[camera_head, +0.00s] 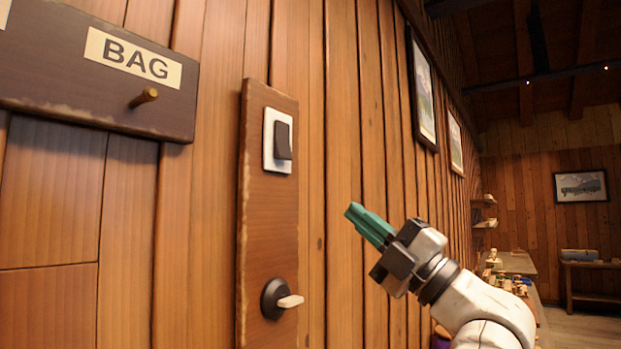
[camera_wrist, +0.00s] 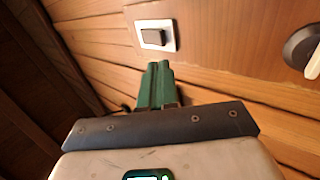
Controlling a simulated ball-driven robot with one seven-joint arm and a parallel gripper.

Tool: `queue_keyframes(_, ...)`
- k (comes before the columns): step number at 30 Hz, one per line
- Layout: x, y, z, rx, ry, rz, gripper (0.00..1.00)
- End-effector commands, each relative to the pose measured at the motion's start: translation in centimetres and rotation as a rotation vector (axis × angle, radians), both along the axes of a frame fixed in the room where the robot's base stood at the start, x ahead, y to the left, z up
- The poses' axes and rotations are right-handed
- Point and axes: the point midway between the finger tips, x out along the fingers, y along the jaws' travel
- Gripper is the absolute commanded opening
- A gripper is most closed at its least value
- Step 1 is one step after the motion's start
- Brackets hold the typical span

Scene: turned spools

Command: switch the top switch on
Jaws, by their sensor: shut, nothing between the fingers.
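The top switch (camera_head: 283,140) is a black rocker on a white plate, high on a brown wooden board (camera_head: 268,215) on the plank wall. It also shows in the wrist view (camera_wrist: 153,37), just beyond my fingertips. My gripper (camera_head: 352,211) has green fingers, shut together with nothing between them. In the head view it is right of and below the switch, apart from it and pointing up and left. It also shows in the wrist view (camera_wrist: 157,68). Whether the rocker is on or off I cannot tell.
A round black knob with a pale lever (camera_head: 285,300) sits low on the same board. A dark panel with a BAG label (camera_head: 130,58) and a peg (camera_head: 146,97) is at upper left. Framed pictures (camera_head: 424,95) hang right. A cluttered table (camera_head: 515,263) stands farther back.

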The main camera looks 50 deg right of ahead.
Motion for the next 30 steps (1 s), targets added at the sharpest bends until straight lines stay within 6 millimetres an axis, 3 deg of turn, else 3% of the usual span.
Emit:
queue_keyframes(5, 1.4, 0.1, 1.3, 0.001, 0.0, 0.003, 0.0)
queue_keyframes(21, 9.3, 0.4, 7.4, 0.002, 0.002, 0.003, 0.0)
queue_keyframes(30, 11.1, 0.4, 8.4, 0.002, 0.002, 0.0, 0.0)
